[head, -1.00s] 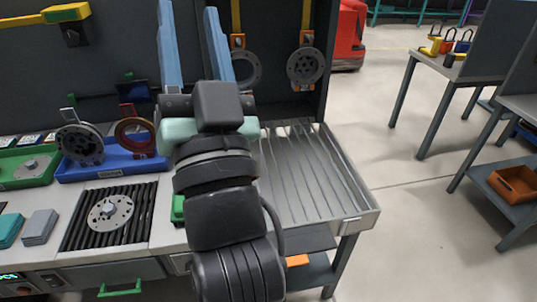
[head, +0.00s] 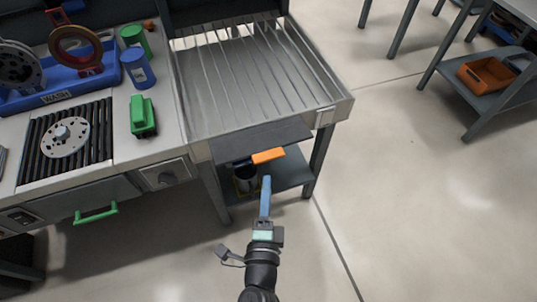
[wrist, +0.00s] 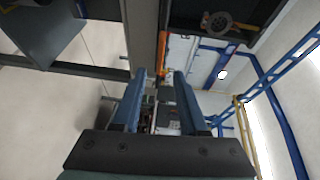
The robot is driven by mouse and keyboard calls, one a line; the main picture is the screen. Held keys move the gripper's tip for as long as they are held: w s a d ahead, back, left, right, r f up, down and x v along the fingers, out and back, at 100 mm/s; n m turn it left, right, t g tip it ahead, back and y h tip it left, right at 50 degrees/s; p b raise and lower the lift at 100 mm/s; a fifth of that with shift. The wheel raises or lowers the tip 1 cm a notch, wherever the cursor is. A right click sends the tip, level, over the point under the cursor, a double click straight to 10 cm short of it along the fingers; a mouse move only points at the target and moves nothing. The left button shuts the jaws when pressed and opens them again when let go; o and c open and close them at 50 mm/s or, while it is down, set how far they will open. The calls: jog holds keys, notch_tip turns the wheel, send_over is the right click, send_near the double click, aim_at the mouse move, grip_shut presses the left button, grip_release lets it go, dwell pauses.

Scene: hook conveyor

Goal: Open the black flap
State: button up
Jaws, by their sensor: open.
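The black flap (head: 262,139) is a dark panel under the front edge of the slatted metal tray, with an orange handle (head: 268,156) on its lower edge. The flap appears to hang down against the front. My gripper (head: 266,181) is in front of and just below the handle, its blue fingers pointing towards it, seemingly apart from it. In the wrist view my gripper (wrist: 159,76) is open, with two blue fingers spread and nothing clearly held. An orange strip shows ahead of them there, probably the handle (wrist: 162,47). The head view hides one finger behind the other.
The slatted tray (head: 185,100) stands on grey legs above a lower shelf (head: 291,171) with a dark can (head: 246,180). To the left are a green-handled drawer (head: 97,212) and a blue bin (head: 67,96). The floor to the right is clear up to another table.

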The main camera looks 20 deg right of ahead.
aim_at(268, 161)
jog(key=b+x, duration=0.1)
jog(key=x, duration=0.9)
jog(key=shift+w+r, duration=0.1)
jog(key=shift+c, duration=0.3)
grip_shut()
dwell(0.9)
